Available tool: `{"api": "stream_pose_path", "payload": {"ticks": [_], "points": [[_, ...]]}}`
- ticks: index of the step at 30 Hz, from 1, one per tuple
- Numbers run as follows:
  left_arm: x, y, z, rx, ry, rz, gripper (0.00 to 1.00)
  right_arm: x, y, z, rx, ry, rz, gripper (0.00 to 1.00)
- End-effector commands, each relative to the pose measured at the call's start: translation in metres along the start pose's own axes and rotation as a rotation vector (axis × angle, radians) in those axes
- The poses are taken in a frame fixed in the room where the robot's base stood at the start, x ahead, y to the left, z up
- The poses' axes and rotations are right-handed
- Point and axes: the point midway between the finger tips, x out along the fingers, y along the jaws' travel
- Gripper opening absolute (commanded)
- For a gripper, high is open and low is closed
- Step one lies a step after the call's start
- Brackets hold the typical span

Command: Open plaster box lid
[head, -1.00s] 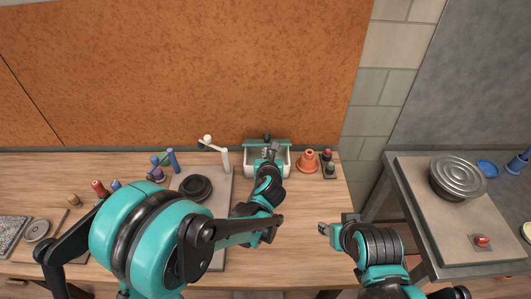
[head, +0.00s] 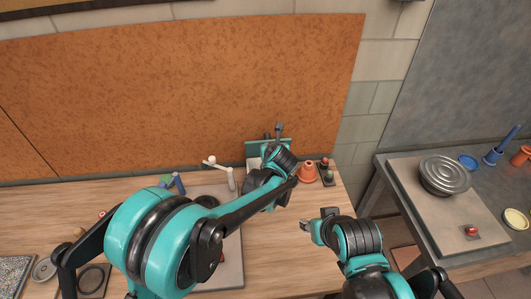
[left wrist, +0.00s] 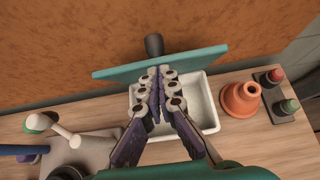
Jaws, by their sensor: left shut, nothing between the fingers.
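The plaster box is a white open-topped tray (left wrist: 207,108) at the back of the wooden table, mostly hidden by my left arm in the head view. Its teal lid (left wrist: 120,73) is raised at the box's back edge and shows upright in the head view (head: 253,148). A dark knob (left wrist: 154,45) sits on the lid's far side. My left gripper (left wrist: 160,72) is shut and empty, its fingertips over the box by the lid; contact cannot be told. It is also in the head view (head: 279,130). My right gripper (head: 306,225) hangs near the table's right edge, away from the box.
An orange clay pot (left wrist: 240,98) and a dark stand with red and green knobs (left wrist: 276,93) are right of the box. A white-armed tool (head: 222,170) stands left. An orange board rises behind. A side table (head: 425,215) holds a ribbed grey bowl (head: 443,174).

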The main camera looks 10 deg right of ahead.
Motion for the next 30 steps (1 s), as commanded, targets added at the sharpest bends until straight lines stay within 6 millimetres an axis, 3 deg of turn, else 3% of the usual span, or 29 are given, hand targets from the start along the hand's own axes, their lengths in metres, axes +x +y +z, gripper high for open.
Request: {"api": "stream_pose_path", "payload": {"ticks": [12, 30], "points": [[0.017, 0.001, 0.032, 0.000, -0.001, 0.001, 0.00, -0.006, 0.000, -0.004, 0.000, 0.000, 0.000, 0.40], [0.022, 0.001, 0.037, 0.000, -0.001, 0.000, 0.00, -0.007, 0.000, -0.005, 0.000, 0.000, 0.000, 0.40]]}}
